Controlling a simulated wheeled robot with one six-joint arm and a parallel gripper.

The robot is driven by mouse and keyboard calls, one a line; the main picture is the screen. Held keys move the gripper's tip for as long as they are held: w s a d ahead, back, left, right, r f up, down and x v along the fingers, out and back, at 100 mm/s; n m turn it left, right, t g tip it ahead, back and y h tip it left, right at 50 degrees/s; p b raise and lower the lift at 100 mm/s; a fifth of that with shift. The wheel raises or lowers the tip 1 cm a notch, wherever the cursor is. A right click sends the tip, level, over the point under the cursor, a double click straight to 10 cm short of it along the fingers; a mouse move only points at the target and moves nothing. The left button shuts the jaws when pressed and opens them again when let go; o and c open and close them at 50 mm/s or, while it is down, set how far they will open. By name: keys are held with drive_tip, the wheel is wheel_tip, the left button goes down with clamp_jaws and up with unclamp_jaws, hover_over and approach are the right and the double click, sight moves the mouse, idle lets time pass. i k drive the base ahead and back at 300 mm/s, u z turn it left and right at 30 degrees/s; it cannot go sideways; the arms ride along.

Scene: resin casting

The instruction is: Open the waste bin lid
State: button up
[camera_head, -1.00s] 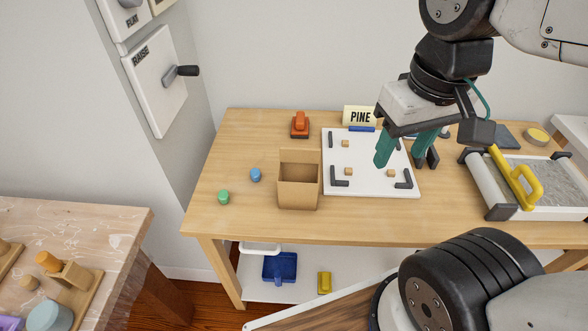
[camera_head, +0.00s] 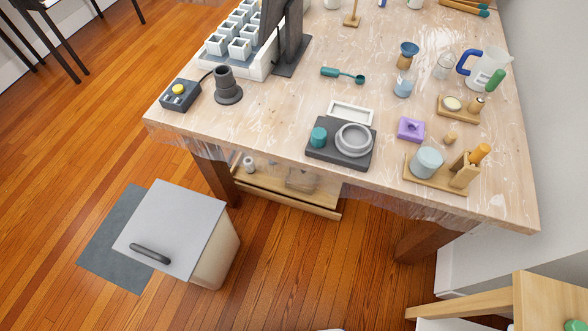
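The waste bin (camera_head: 216,256) stands on the wooden floor at the lower left, partly on a grey mat. Its body is cream. Its flat light-grey lid (camera_head: 180,222) lies shut on top. A dark bar handle (camera_head: 150,254) sits on the lid near its front left edge. My gripper is not in this view, so its state now is hidden.
A plastic-covered work table (camera_head: 270,130) stands beyond and right of the bin, bearing moulds, cups and a scale. The grey mat (camera_head: 115,245) lies flat. Floor left of the bin is clear. Another wooden table's corner (camera_head: 535,300) shows at lower right.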

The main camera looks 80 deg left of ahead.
sight(169, 232)
drive_tip(key=u, duration=2.2)
drive_tip(key=k, duration=0.7)
drive_tip(key=u, duration=2.15)
drive_tip(key=i, duration=0.5)
drive_tip(key=u, duration=0.05)
